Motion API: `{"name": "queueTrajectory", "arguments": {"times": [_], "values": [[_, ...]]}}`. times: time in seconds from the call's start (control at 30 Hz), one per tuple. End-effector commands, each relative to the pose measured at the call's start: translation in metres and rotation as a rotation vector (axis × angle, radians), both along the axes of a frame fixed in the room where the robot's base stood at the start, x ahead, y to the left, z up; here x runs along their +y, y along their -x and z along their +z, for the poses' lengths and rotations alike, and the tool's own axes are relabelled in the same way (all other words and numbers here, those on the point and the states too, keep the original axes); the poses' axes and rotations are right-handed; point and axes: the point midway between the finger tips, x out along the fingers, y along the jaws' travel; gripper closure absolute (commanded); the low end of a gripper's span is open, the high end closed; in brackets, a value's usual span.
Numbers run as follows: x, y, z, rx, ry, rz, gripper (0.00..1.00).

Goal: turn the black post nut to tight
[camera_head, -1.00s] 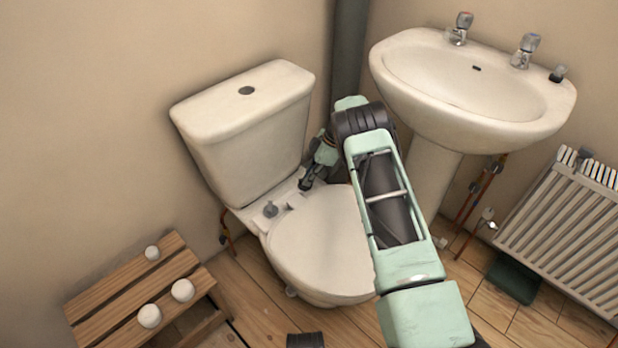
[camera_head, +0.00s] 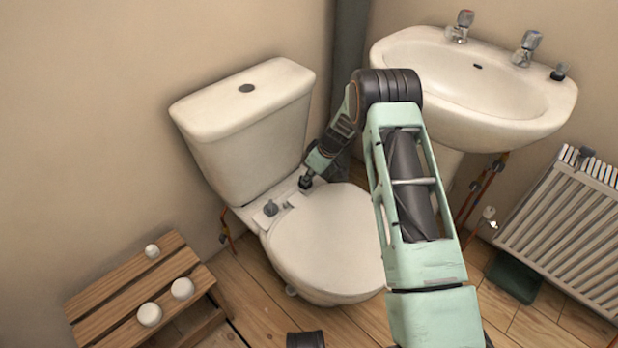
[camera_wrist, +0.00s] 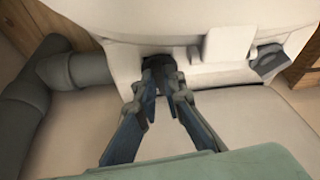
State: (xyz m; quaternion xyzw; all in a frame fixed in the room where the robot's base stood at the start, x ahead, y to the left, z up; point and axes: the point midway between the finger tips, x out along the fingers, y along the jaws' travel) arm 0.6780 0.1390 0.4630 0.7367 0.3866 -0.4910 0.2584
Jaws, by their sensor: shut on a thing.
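The black post nut (camera_wrist: 157,63) shows at the back edge of the toilet in the wrist view, between my fingertips. My gripper (camera_wrist: 161,76) is shut on it, and the fingers partly hide it. In the head view my gripper (camera_head: 306,181) points down at the far hinge corner of the toilet, beside the closed lid (camera_head: 325,240). The nut is mostly hidden there. A second, grey post fitting (camera_head: 270,208) stands at the near hinge corner; it also shows at the right in the wrist view (camera_wrist: 269,62). The nut's tightness cannot be seen.
The cistern (camera_head: 250,130) rises close behind my gripper. A dark pipe (camera_head: 348,60) and the basin (camera_head: 480,90) stand beside my arm. A wooden crate (camera_head: 128,285) with white knobs is at lower left, and a radiator (camera_head: 565,235) is at right.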

Motion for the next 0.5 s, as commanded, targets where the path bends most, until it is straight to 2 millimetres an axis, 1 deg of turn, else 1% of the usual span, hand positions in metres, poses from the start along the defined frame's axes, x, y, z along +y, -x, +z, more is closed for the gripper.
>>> {"name": "queueTrajectory", "arguments": {"times": [0.07, 0.5], "values": [[0.0005, 0.0031, -0.0025, 0.004, 0.001, -0.071, 1.0], [0.0055, 0.0065, -0.0007, 0.002, 0.004, -0.483, 1.0]]}}
